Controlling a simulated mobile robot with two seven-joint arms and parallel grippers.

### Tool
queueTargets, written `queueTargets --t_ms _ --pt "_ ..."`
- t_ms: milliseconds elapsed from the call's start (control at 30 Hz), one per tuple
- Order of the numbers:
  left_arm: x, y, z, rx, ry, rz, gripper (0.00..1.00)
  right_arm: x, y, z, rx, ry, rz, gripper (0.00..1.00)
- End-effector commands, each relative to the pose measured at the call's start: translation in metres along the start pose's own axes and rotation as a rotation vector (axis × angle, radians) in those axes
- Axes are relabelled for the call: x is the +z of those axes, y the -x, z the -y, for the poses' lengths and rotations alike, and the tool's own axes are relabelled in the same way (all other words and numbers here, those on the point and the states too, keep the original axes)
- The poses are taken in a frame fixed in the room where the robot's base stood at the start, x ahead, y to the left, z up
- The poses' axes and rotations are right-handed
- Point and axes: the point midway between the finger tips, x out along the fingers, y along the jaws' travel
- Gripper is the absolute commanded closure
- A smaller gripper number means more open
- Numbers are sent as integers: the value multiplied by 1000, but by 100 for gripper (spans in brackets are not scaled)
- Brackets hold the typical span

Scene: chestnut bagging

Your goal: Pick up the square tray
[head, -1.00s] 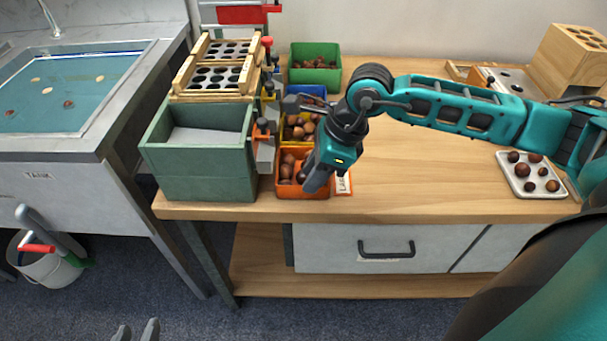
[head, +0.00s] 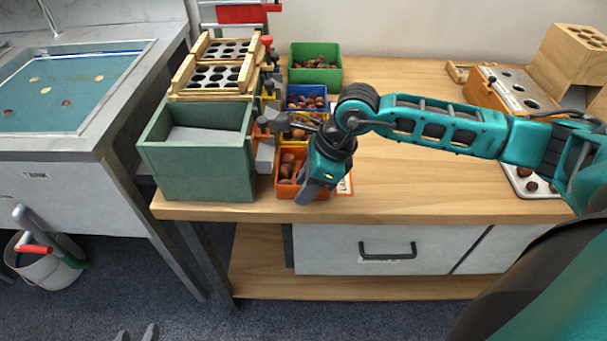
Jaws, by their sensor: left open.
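The square tray (head: 513,183) is pale and shallow, with brown chestnuts in it. It lies at the right of the wooden bench, and my right arm hides much of it. My right gripper (head: 308,193) points down in front of the orange bin, far left of the tray. Its fingers overlap in the view, so I cannot tell whether they are apart.
Orange (head: 287,187), blue (head: 307,91) and green (head: 315,75) bins hold chestnuts. A green box (head: 205,165) stands at the bench's left end. A wooden block with holes (head: 570,60) stands back right. The middle bench top (head: 420,180) is clear.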

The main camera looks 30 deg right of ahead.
Motion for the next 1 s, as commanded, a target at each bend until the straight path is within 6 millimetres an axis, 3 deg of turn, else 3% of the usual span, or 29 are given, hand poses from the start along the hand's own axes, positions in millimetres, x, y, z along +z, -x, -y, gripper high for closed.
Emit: queueTargets --t_ms 367,733,1000 --pt "2 -1 0 0 0 0 57 0 -1 0 0 0 0 67" --pt "1 -1 -2 0 8 -2 57 0 -1 0 0 0 0 100" --pt "0 -2 -2 0 12 -3 57 -1 -1 0 0 0 0 100"
